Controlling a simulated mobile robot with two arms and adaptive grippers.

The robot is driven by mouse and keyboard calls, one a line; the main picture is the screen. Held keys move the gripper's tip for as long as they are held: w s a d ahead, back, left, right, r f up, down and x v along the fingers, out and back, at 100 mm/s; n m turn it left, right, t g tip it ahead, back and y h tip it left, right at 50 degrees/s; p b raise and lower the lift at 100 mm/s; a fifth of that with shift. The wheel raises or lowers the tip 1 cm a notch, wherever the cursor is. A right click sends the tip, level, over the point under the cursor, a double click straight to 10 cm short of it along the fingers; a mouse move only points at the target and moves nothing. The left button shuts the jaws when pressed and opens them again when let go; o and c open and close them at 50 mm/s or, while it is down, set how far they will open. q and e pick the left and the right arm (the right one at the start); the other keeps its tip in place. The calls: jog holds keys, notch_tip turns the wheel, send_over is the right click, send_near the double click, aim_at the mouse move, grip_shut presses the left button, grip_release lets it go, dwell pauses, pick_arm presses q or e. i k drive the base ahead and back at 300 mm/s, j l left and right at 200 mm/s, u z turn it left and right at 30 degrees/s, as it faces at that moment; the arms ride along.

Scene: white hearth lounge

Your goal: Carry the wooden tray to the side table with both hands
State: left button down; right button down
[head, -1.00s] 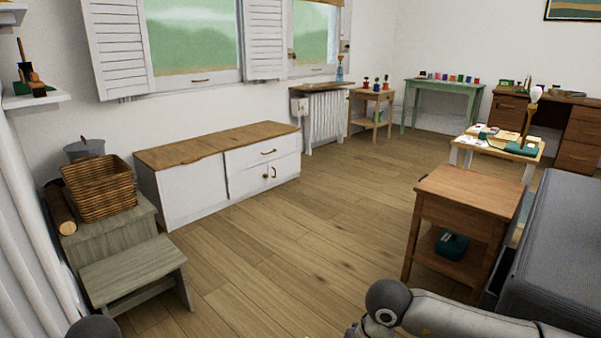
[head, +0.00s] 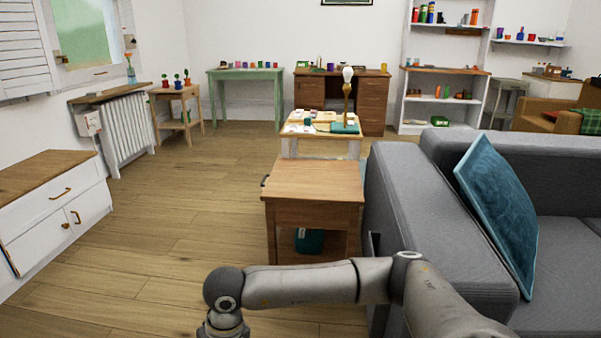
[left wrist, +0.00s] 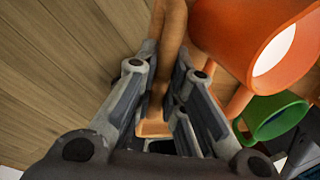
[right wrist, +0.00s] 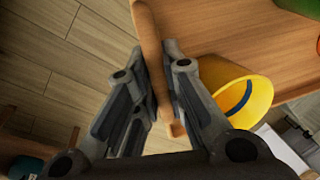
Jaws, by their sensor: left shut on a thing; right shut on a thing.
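The wooden tray's rim (left wrist: 171,35) runs between the fingers of my left gripper (left wrist: 165,75), which is shut on it. In the right wrist view the tray's rim (right wrist: 149,30) passes between the fingers of my right gripper (right wrist: 154,75), also shut on it. An orange mug (left wrist: 235,35) and a green mug (left wrist: 268,118) show beside the left fingers, and a yellow mug (right wrist: 245,98) beside the right ones. The head view shows neither the tray nor the gripper fingers. A wooden side table (head: 313,178) stands ahead, its top bare.
A grey sofa (head: 400,195) with a teal cushion (head: 497,205) stands right of the side table. A cluttered low table with a lamp (head: 347,95) is behind it. A white cabinet (head: 60,215) is at left. The wooden floor between (head: 165,220) is clear.

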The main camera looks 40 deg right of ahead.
aim_at(314, 179)
jog(key=i+j+z, duration=0.15)
jog(key=i+z, duration=0.3)
jog(key=i, duration=0.55)
jog(key=i+z, duration=0.3)
jog(key=i+j+z, duration=0.1)
jog(key=i+z, duration=0.2)
jog(key=i, duration=0.15)
jog(key=z, duration=0.8)
